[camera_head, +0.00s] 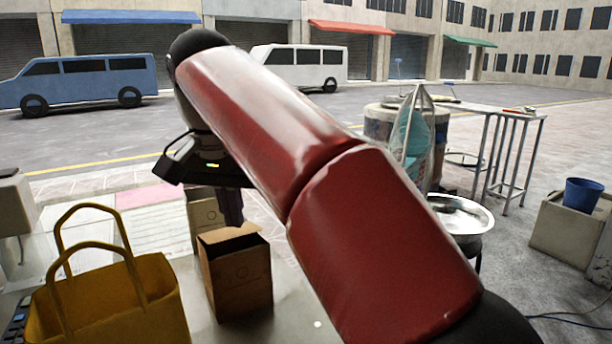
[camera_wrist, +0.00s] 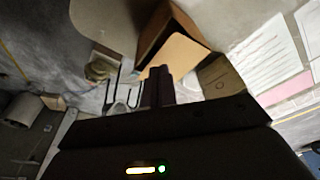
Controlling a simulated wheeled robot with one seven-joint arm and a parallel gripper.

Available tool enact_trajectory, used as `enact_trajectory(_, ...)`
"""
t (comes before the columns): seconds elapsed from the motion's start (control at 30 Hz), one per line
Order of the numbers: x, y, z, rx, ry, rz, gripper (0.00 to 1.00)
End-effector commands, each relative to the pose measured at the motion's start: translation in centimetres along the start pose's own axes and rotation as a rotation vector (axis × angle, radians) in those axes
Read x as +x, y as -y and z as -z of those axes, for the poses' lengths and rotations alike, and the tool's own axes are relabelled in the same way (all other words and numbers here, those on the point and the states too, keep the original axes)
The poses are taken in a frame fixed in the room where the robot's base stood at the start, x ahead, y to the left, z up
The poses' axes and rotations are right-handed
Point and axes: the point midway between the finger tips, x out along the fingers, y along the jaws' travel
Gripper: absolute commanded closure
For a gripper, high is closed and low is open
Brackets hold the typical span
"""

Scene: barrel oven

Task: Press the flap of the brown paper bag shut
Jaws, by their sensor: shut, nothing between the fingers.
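The brown paper bag (camera_head: 236,280) stands upright on the counter, with a dark gap and a lighter strip of flap (camera_head: 222,235) along its top in the head view. The bag (camera_wrist: 160,25) also shows in the wrist view, with a tan panel that looks like the flap (camera_wrist: 178,54) standing out at an angle. My gripper (camera_head: 233,222) is shut and empty, its fingers pointing down at the bag's back top edge. In the wrist view the fingertips (camera_wrist: 158,72) lie near the tan panel's edge; I cannot tell whether they touch it.
A second brown bag (camera_head: 204,212) stands close behind. A yellow tote bag (camera_head: 110,305) with tall handles stands to the left. Pink and white sheets (camera_head: 150,215) lie behind. A steel bowl (camera_head: 460,213) and a barrel oven (camera_head: 381,125) are to the right, beyond my arm.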

Motion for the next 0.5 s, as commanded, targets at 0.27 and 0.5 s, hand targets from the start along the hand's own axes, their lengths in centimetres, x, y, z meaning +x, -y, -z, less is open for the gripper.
enact_trajectory(0.27, 0.5, 0.0, -0.1, 0.0, 0.0, 0.0, 1.0)
enact_trajectory(0.5, 1.1, 0.0, -0.2, 0.0, 0.0, 0.0, 1.0)
